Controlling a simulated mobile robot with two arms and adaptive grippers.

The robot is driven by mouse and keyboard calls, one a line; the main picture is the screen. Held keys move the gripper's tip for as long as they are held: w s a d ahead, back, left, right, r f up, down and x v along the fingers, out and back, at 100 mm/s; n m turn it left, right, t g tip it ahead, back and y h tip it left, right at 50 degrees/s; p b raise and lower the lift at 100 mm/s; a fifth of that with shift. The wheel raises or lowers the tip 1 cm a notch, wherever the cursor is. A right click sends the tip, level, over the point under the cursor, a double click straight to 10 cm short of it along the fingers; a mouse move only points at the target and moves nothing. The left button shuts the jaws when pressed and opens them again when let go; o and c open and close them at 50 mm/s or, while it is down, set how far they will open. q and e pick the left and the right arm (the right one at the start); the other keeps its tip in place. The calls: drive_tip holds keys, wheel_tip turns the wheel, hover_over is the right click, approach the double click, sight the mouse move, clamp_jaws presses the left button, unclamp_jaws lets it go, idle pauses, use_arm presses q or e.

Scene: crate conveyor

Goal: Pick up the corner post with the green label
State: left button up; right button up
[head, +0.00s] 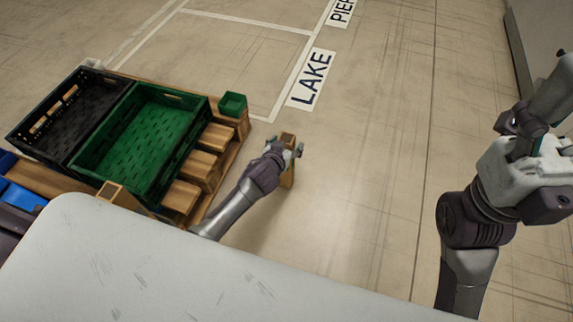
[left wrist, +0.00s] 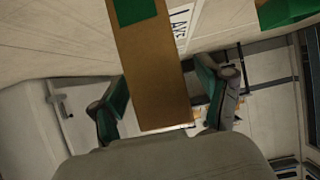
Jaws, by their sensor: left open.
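A wooden corner post (head: 288,178) stands at the right of the pallet in the head view.
A wooden pallet (head: 181,197) carries a green crate (head: 190,147) and a black crate (head: 22,137). A small green box-like piece (head: 232,103) sits at its far corner. Blue containers (head: 22,198) are at left. The floor right of the post is clear.

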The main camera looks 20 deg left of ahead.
use_arm(q)
drive_tip(key=shift+r, duration=0.1)
clamp_jaws()
idle(0.4)
